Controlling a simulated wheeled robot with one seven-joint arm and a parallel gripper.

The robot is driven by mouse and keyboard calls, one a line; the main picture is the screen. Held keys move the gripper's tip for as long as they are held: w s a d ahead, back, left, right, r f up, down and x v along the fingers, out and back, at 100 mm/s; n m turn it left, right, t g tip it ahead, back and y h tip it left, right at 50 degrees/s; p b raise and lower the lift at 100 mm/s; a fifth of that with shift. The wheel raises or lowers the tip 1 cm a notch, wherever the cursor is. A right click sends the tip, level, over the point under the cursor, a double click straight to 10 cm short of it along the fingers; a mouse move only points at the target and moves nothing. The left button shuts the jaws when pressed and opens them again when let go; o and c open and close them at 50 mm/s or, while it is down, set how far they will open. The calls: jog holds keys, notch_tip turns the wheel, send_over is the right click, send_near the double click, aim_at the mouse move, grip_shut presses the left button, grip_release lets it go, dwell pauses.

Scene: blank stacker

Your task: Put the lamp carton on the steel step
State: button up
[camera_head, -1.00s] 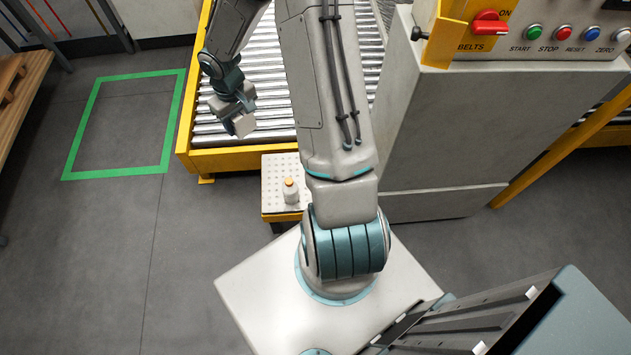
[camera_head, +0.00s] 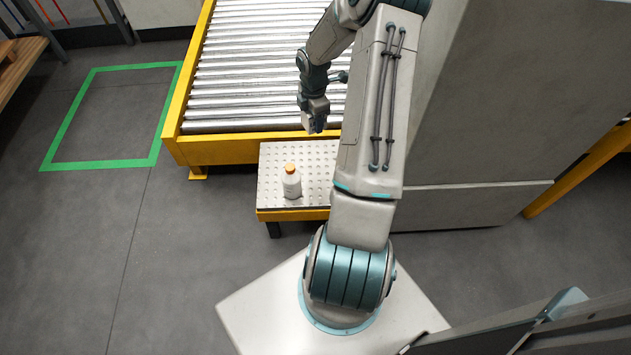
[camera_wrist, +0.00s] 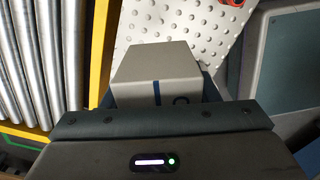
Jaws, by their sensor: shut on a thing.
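The lamp carton is a small grey-beige box (camera_wrist: 158,70) with a dark blue stripe, seen in the wrist view between my fingers. My gripper (camera_head: 316,120) is shut on it; it also shows in the wrist view (camera_wrist: 160,98). In the head view the carton is hard to tell apart from the gripper. The steel step (camera_head: 272,190) is a low studded plate with a yellow front edge. My gripper hangs near its back edge, apparently above it. The studded top also shows behind the carton in the wrist view (camera_wrist: 205,28). My arm hides the step's right end.
The roller conveyor (camera_head: 250,70) with a yellow frame lies just behind. A grey cabinet (camera_head: 480,110) stands at right. A green floor outline (camera_head: 100,162) is at left.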

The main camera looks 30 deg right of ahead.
aim_at(332, 156)
jog(key=d+f+n+b, duration=0.1)
jog(key=d+f+b, duration=0.1)
jog(key=f, duration=0.4)
jog(key=s+d+f+n+b, duration=0.1)
jog(key=d+f+b, duration=0.1)
jog(key=f+b, duration=0.2)
jog(key=s+d+f+n+b, duration=0.1)
jog(key=d+f+n+b, duration=0.1)
jog(key=f, duration=0.6)
jog(key=shift+d+f+b, duration=0.1)
jog(key=shift+d+b, duration=0.1)
jog(key=shift+b, duration=0.55)
jog(key=shift+f, duration=0.2)
jog(key=o, duration=1)
